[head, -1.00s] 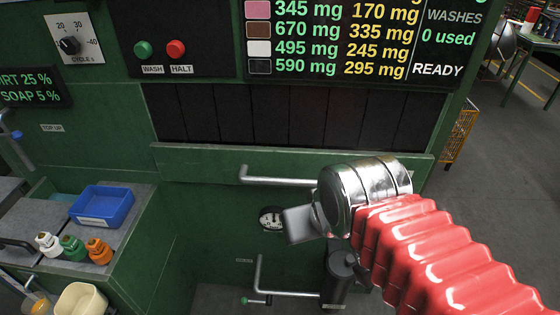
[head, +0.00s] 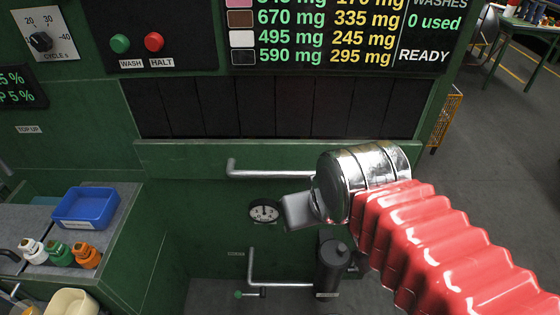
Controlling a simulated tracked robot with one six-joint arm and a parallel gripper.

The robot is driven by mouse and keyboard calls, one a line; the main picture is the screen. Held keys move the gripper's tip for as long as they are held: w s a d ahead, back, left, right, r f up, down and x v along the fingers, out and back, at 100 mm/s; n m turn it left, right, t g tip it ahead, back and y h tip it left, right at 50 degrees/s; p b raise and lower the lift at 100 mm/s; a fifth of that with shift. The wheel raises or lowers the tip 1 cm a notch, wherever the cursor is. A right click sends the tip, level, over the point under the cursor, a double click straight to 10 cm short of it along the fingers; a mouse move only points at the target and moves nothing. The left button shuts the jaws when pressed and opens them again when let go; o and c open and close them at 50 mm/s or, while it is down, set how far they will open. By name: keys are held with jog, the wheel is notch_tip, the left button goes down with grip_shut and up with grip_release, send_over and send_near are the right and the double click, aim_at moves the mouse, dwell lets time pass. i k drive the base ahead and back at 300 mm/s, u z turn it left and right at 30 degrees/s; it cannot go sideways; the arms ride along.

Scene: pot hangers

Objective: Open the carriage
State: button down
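A green machine fills the view. A green front panel (head: 190,158) runs across it below a row of dark hanging strips. A bent silver bar handle (head: 262,173) is fixed to this panel; its right end is hidden behind my arm. I cannot tell for sure which part is the carriage. A second silver bar handle (head: 280,284) sits lower, near the floor. My gripper (head: 298,211) shows as a grey block at the end of my silver wrist and red sleeved arm, in front of the machine just below the upper handle. Its fingers cannot be made out.
A round gauge (head: 264,211) and a dark cylinder (head: 331,266) are on the machine's lower front. A side bench at left carries a blue tray (head: 86,207) and several coloured bottles (head: 60,254). Green and red buttons (head: 136,43) are above. Open floor lies at right.

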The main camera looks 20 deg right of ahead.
aim_at(240, 156)
jog(key=z, duration=0.05)
jog(key=k, duration=1.3)
jog(key=u, duration=0.35)
jog(key=i, duration=0.5)
jog(key=u, duration=0.55)
jog(key=i, duration=1.4)
jog(key=z, duration=0.6)
jog(key=i, duration=0.3)
jog(key=z, duration=0.25)
